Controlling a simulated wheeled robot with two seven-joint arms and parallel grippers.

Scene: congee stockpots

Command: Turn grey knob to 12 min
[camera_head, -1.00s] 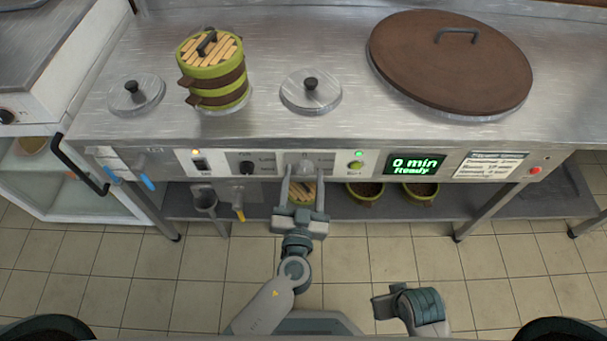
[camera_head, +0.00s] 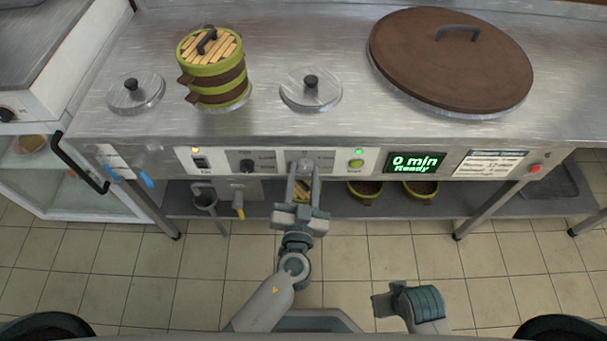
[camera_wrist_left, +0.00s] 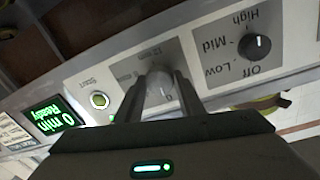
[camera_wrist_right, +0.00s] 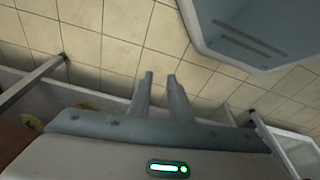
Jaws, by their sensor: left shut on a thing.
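The grey knob (camera_head: 304,165) is on the white control panel (camera_head: 328,163) at the front of the steel counter. My left gripper (camera_head: 304,172) is shut on the knob, one finger on each side. The left wrist view also shows the grey knob (camera_wrist_left: 158,88) between the fingers, with minute marks partly readable beside it. The green display (camera_head: 414,163) reads "0 min Ready". My right gripper is at the lower right of the head view, its fingers not clear there. In the right wrist view the right gripper (camera_wrist_right: 160,85) is open and empty, above the floor.
A black knob (camera_head: 247,166) with Off, Low, Mid and High marks is left of the grey knob. A green start button (camera_head: 356,163) is to its right. A stacked steamer (camera_head: 213,68) and a large brown lid (camera_head: 450,65) are on the counter. The floor in front is clear.

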